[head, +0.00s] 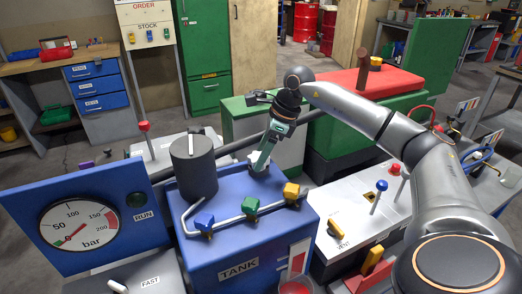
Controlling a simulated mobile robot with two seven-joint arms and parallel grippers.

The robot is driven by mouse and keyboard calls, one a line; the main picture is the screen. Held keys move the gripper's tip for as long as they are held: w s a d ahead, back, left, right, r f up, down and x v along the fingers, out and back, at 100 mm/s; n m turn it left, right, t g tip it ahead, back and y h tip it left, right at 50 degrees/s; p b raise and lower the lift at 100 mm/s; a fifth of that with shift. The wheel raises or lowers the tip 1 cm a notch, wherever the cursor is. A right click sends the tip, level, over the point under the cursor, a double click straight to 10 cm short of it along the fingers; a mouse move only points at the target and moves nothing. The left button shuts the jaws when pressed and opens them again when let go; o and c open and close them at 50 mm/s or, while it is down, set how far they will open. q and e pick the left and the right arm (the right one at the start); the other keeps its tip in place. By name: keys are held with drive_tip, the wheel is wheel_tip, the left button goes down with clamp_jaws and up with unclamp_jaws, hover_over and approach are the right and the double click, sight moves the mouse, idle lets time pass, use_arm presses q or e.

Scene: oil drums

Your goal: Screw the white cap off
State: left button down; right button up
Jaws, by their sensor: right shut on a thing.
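My right gripper (262,162) reaches in from the right and points down at the back of the blue tank (232,262), labelled TANK. Its fingers are shut at the tank's top, behind the grey pipe. The white cap does not show clearly; the fingers cover the spot where they grip. My left gripper is not in view.
A dark grey cylinder (194,168) stands left of my right gripper. A pipe with blue (204,222), green (250,205) and yellow (291,192) valve knobs runs in front. A pressure gauge (79,225) is at left. Red (143,126) and blue (381,186) levers stand nearby.

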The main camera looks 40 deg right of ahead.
idle(0.3)
drive_tip(key=n+p, duration=0.1)
drive_tip(key=n, duration=0.1)
drive_tip(key=shift+r+n+g+y+p, duration=0.25)
drive_tip(key=shift+n+g+y+p, duration=0.05)
drive_tip(key=shift+p, duration=0.1)
drive_tip(key=n+g+p, duration=0.1)
drive_tip(key=n, duration=0.2)
drive_tip(key=shift+w+y+p, duration=0.15)
drive_tip(key=shift+y+p, duration=0.15)
drive_tip(key=shift+d+f+n+g, duration=0.1)
drive_tip(key=shift+f+n+g, duration=0.15)
drive_tip(key=shift+n, duration=0.25)
drive_tip(key=shift+r, duration=0.1)
drive_tip(key=shift+w+n+g+p, duration=0.1)
drive_tip(key=shift+n+g+p, duration=0.4)
drive_tip(key=shift+n, duration=0.5)
drive_tip(key=shift+n+g, duration=0.35)
drive_tip(key=shift+n, duration=0.65)
drive_tip(key=shift+n+g, duration=0.4)
drive_tip(key=shift+n, duration=0.8)
